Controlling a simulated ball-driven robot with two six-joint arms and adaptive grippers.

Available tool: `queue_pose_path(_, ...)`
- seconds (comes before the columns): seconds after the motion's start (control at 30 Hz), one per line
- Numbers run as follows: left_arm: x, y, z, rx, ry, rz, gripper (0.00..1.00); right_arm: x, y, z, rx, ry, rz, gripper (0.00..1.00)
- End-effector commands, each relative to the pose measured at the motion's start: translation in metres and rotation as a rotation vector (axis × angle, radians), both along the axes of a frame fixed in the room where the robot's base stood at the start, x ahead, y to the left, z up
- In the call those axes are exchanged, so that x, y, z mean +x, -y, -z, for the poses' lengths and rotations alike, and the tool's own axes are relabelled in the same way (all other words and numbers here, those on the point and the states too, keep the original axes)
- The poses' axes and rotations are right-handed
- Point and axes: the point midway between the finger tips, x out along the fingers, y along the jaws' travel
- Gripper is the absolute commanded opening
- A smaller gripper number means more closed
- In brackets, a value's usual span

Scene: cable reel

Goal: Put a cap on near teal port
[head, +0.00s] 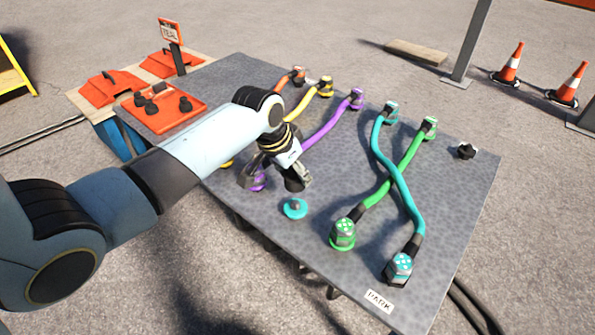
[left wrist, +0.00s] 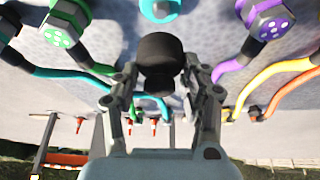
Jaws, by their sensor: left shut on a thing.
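The near teal port (head: 294,209) is a bare teal disc with a small raised middle on the grey table. It also shows at the top edge of the left wrist view (left wrist: 160,8), partly cut off. My left gripper (head: 297,180) is shut on a black cap (left wrist: 158,58), a rounded knob held between the two fingers. The gripper hangs above and just behind the port in the head view, and the cap looks apart from it. In the head view the cap is hard to make out against the dark fingers. My right gripper is not in view.
Near plugs, green (head: 343,236) and purple (head: 256,181), flank the port. The teal plug (head: 400,268) stands by the PARK label (head: 379,301); its cable crosses the green one. An orange tray (head: 150,122) holds several black caps. A dark knob (head: 467,151) sits at the right edge.

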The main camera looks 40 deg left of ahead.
Motion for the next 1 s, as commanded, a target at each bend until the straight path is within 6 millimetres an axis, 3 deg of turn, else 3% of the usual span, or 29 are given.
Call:
queue_pose_path(0.03,-0.001,0.000,0.014,0.000,-0.003,0.000,0.12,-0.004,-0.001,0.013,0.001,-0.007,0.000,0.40)
queue_pose_path(0.27,-0.001,0.000,0.041,0.000,-0.003,-0.001,0.12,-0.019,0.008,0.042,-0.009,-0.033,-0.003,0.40)
queue_pose_path(0.43,-0.001,0.000,0.058,0.000,-0.003,0.000,0.12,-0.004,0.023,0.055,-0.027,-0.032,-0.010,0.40)
queue_pose_path(1.0,0.000,0.000,0.071,0.000,0.001,0.000,0.12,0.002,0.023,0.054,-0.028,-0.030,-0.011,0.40)
